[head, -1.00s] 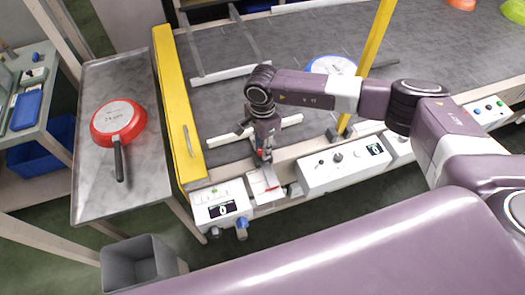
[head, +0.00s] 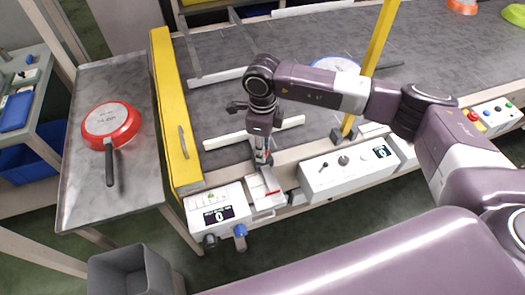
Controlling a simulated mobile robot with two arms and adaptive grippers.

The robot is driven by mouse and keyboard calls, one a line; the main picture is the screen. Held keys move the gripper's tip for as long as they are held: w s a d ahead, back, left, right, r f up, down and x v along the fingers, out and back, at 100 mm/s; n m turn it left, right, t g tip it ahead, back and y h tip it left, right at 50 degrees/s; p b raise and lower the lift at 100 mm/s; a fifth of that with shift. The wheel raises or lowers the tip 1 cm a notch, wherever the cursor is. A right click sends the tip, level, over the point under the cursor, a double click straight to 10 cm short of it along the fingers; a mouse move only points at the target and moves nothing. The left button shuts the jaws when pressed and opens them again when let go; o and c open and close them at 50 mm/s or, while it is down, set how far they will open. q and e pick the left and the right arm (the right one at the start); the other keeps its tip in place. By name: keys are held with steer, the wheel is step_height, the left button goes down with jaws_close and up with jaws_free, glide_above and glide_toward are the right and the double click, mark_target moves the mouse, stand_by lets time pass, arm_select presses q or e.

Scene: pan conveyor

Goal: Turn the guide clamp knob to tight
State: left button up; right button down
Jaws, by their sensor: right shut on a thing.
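My right gripper (head: 262,160) points down at the near edge of the conveyor, just behind a small white plate with a red mark (head: 265,190). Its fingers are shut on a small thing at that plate. This looks like the guide clamp knob, but the fingers hide it, so its shape and its turn angle cannot be read. Left of the plate is a white box (head: 228,196) with a dark display. A blue knob (head: 240,231) and a dark knob (head: 210,241) stick out below the box. My left gripper is not in view.
A yellow rail (head: 172,110) bounds the conveyor's left end. A red pan (head: 111,125) lies on the grey side table (head: 82,195). A white control box (head: 322,178) and a yellow post (head: 372,60) stand to the right. A grey bin (head: 100,268) is below.

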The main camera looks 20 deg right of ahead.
steer(key=shift+w+r+m, duration=0.1)
steer(key=shift+m, duration=0.3)
steer(key=c, duration=1.7)
jaws_free()
steer(key=shift+o, duration=0.2)
step_height(320, 180, up, 12)
